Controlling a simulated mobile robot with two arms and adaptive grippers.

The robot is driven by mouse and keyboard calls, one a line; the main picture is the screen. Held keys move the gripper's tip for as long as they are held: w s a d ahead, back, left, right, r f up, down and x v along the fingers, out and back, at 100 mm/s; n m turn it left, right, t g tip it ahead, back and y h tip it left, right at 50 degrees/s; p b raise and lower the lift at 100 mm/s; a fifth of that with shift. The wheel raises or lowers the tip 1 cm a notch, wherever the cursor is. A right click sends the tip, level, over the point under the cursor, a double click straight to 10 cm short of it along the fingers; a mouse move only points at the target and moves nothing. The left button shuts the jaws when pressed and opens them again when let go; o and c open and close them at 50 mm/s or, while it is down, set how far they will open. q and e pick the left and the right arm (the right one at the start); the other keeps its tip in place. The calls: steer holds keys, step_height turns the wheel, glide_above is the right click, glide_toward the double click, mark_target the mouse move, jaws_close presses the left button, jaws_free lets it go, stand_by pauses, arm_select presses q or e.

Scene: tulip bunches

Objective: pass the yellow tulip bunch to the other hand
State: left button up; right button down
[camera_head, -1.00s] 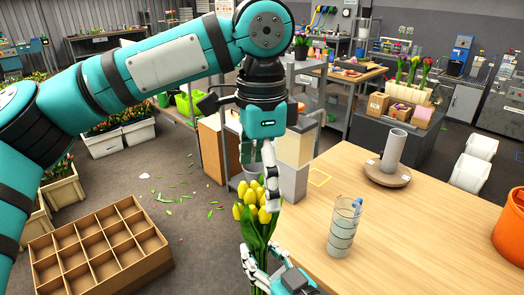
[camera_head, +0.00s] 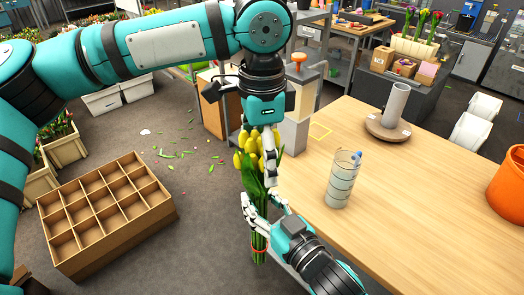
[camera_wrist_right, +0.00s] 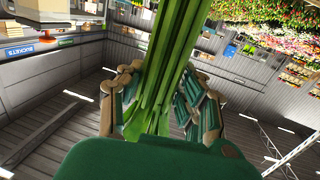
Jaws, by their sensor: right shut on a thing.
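The yellow tulip bunch (camera_head: 254,180) hangs upright beside the table, with yellow heads on top and green stems below. My right gripper (camera_head: 261,210) is shut on its stems, low on the bunch. The right wrist view shows the green stems (camera_wrist_right: 165,70) between the fingers of that gripper (camera_wrist_right: 160,100). My left gripper (camera_head: 258,160) is above, pointing down, with the flower heads at its fingers. One finger shows at the right of the heads; the other is mostly hidden by the flowers. Its fingers look apart, still open. A red band circles the lower stems.
A wooden table (camera_head: 410,210) is at the right, with a clear ringed glass (camera_head: 342,182), a grey cylinder on a round base (camera_head: 394,108) and an orange bucket (camera_head: 508,185). A divided cardboard box (camera_head: 108,212) is on the floor at left.

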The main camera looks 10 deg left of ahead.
arm_select(q)
steer(key=shift+s+d, duration=0.1)
steer(key=shift+s, duration=0.05)
steer(key=c, duration=0.6)
arm_select(e)
steer(key=shift+r, duration=0.2)
steer(key=c, duration=0.8)
jaws_free()
steer(key=shift+f, duration=0.1)
